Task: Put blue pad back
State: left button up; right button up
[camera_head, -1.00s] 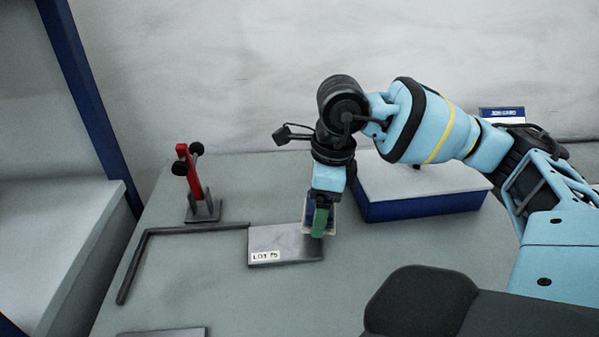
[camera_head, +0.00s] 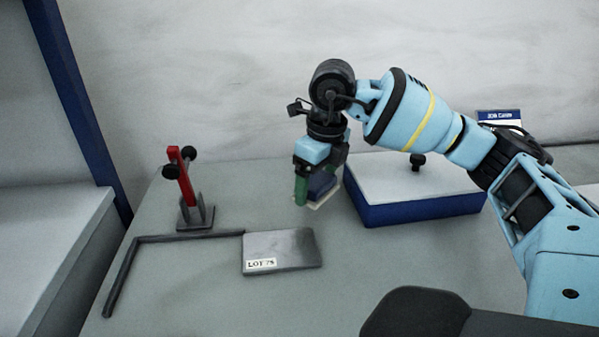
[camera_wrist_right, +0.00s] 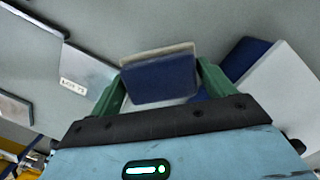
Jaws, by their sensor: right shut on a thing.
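My right gripper (camera_head: 318,187) has green fingers and is shut on the blue pad (camera_head: 322,184). The pad also shows in the wrist view (camera_wrist_right: 160,80), dark blue with a pale layer along its far edge, between both fingers. In the head view the gripper holds it above the table, behind and slightly right of the grey plate with a "LOT" label (camera_head: 290,252). The pad is apart from the plate. My left gripper is in neither view.
A blue-sided box with a white top and black knob (camera_head: 410,212) stands right of the gripper. A red stand with black knobs (camera_head: 185,180) is at the left. A dark L-shaped bar (camera_head: 125,268) lies on the grey table (camera_head: 200,300).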

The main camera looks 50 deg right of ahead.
jog(key=w+d, duration=0.1)
jog(key=w, duration=0.1)
jog(key=w+d, duration=0.2)
jog(key=w, duration=0.1)
jog(key=w+d+f, duration=0.1)
jog(key=w, duration=0.2)
jog(key=shift+w+d, duration=0.25)
jog(key=shift+d, duration=0.1)
jog(key=shift+w, duration=0.1)
jog(key=shift+w+d, duration=0.15)
jog(key=shift+w, duration=0.05)
jog(key=shift+f, duration=1.7)
jog(key=shift+f, duration=0.1)
jog(key=o, duration=0.9)
jog(key=shift+f, duration=0.1)
jog(key=r, duration=0.4)
jog(key=s+r+p, duration=0.1)
jog(key=r, duration=0.7)
jog(key=shift+s+r, duration=0.15)
jog(key=shift+s, duration=0.1)
